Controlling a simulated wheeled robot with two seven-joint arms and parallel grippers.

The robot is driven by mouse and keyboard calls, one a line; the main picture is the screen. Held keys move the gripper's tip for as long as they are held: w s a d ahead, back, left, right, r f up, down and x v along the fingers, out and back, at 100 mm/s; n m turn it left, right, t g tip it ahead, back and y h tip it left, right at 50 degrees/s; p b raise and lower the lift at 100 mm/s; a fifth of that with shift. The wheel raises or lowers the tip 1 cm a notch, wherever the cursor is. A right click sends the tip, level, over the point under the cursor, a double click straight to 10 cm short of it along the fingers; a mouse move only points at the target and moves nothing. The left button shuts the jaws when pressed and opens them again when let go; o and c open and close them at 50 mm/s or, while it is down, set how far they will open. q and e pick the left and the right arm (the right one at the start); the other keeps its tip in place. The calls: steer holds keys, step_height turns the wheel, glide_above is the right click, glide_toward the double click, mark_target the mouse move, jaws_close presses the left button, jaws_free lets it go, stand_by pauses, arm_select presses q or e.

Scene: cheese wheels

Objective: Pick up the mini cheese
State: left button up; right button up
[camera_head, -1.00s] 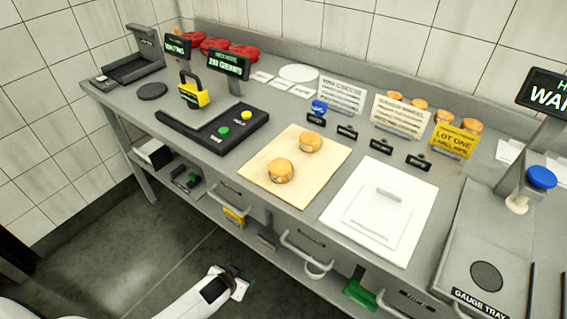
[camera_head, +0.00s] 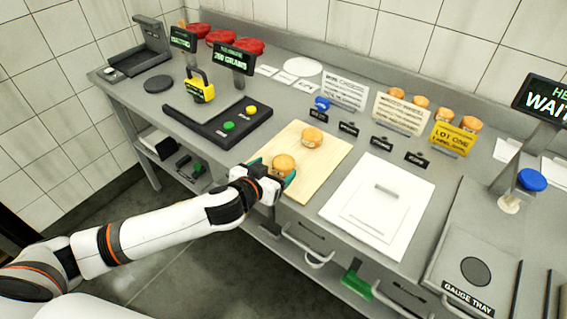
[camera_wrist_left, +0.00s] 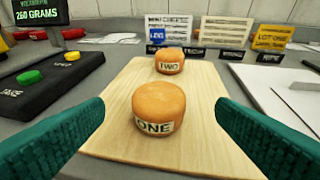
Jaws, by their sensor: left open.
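Two small orange cheese wheels sit on a light wooden board (camera_head: 325,166). The nearer cheese (camera_head: 283,164) is labelled ONE in the left wrist view (camera_wrist_left: 158,112). The farther cheese (camera_head: 312,137) is labelled TWO there (camera_wrist_left: 169,61). My left gripper (camera_head: 272,170) is open at the board's near left edge, its green fingers on either side of cheese ONE. In the left wrist view its fingers (camera_wrist_left: 160,130) stand wide apart, with cheese ONE centred ahead and gaps on both sides. My right gripper is not in view.
A black scale (camera_head: 220,122) with green and yellow buttons stands left of the board. A white lidded panel (camera_head: 350,220) lies to the right. Sign cards (camera_head: 400,113) and more cheeses (camera_head: 420,102) line the back. The gauge tray (camera_head: 475,270) is at far right.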

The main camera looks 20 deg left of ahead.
mark_target(279, 168)
arm_select(q)
steer(key=shift+f+p+x, duration=0.2)
steer(key=shift+x, duration=0.95)
steer(key=shift+f+p+x, duration=0.15)
steer(key=shift+p+x, duration=0.05)
steer(key=shift+x, duration=0.9)
steer(key=shift+f+p+x, duration=0.2)
steer(key=shift+x, duration=0.95)
steer(key=shift+s+a, duration=0.1)
steer(key=shift+s, duration=0.15)
steer(key=shift+c, duration=0.3)
